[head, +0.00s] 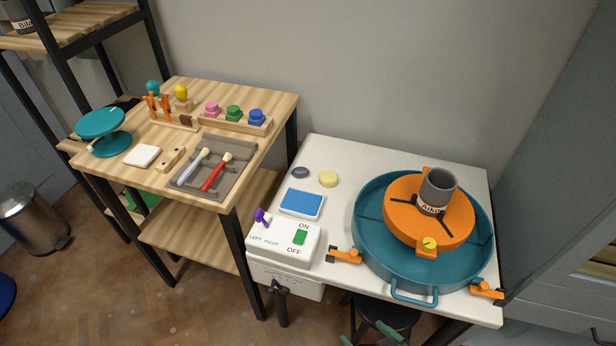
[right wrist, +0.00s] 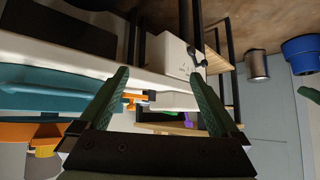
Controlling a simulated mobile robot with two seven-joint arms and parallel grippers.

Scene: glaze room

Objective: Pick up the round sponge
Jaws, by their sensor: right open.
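The round sponge (head: 328,178) is a small pale yellow disc in the head view. It lies flat on the white table (head: 345,155), near the back left, beside a dark grey oval piece (head: 300,172). I cannot make out the sponge there.
A teal basin (head: 368,255) with an orange wheel (head: 400,225) and a grey cup (head: 438,188) fills the table's right side. A blue pad (head: 301,202) and a switch box (head: 284,238) stand in front of the sponge. A wooden shelf (head: 140,185) stands left.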

